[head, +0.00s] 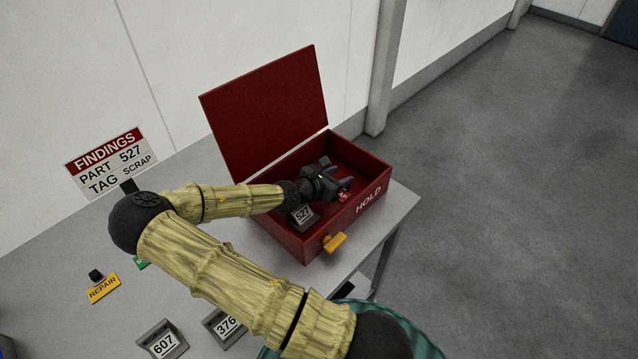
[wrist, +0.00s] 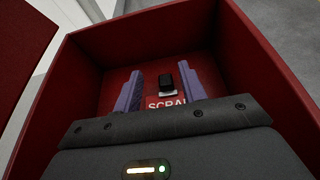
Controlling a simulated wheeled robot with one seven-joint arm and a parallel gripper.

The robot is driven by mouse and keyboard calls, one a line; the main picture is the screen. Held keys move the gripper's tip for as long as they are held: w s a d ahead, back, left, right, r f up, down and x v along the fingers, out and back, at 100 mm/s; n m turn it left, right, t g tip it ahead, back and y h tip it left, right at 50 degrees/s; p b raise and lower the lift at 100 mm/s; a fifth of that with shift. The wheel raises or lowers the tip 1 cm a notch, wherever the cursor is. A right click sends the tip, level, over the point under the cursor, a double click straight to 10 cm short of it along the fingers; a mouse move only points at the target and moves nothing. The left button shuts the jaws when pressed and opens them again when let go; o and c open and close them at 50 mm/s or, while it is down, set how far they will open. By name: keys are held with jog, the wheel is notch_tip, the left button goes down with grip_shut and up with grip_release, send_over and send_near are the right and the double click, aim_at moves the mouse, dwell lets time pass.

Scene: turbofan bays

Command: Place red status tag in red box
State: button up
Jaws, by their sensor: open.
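The red box (head: 372,190), marked HOLD, stands on the table with its lid (head: 265,110) raised. My gripper (head: 337,174) reaches down inside the box. In the wrist view its two purple fingers (wrist: 163,72) are apart, with nothing pinched between them. The red status tag (wrist: 167,103), lettered SCRAP with a black knob, lies in the box between and below the fingers. The wrist view hides part of its lettering behind my gripper. In the head view a small red and white part of the tag (head: 344,196) shows beside the gripper.
A grey part labelled 527 (head: 303,216) is at the box's front left corner. A yellow latch (head: 334,241) sticks out in front. A FINDINGS sign (head: 110,163) reads part 527, tag scrap. A yellow REPAIR tag (head: 103,288) and parts 607 (head: 163,342) and 376 (head: 226,327) lie on the table.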

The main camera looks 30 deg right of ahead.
jog(key=v, duration=0.9)
jog(key=shift+c, duration=0.2)
dwell(0.9)
